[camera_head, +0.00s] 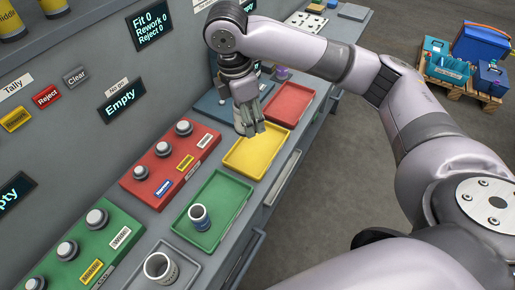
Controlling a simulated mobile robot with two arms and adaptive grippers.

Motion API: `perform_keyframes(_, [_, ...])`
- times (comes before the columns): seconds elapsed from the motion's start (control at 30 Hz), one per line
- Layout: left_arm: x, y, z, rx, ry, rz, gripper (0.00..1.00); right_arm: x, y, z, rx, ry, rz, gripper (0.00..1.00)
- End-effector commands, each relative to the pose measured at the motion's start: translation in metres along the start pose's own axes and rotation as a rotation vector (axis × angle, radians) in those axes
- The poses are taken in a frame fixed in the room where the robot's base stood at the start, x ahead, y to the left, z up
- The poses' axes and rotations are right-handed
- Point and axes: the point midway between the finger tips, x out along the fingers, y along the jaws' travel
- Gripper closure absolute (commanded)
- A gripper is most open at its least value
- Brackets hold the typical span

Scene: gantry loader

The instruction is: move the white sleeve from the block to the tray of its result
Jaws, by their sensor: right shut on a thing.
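My right gripper (248,130) reaches down from the top over the far-left edge of the yellow tray (262,171). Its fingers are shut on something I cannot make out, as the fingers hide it. A red tray (290,103) lies beyond the yellow one. A whitish open sleeve (160,268) stands in a grey tray (188,272) at the bottom. A blue-grey plate (207,106) is partly hidden behind my gripper. My left gripper is not in view.
A red button panel (160,160) and a green button panel (75,250) line the wall side of the bench. One display (149,28) reads Fit 0, Rework 0, Reject 0; another (122,98) reads Empty. Open floor lies right of the bench, with crates on a pallet (462,82) farther back.

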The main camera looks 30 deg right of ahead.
Motion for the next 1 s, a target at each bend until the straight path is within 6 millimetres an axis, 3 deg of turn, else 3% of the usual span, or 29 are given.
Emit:
perform_keyframes(0.3, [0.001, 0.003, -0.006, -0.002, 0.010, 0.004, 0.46, -0.012, 0.025, 0.012, -0.410, 0.001, 0.064, 0.98])
perform_keyframes(0.63, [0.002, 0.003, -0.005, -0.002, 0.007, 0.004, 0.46, -0.014, 0.035, 0.017, -0.609, 0.001, 0.093, 0.98])
perform_keyframes(0.77, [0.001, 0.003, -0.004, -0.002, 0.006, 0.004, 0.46, 0.006, 0.035, 0.015, -0.619, 0.001, 0.089, 0.98])
perform_keyframes(1.0, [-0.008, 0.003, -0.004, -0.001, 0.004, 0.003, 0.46, 0.066, 0.034, 0.006, -0.617, 0.000, 0.089, 0.98])
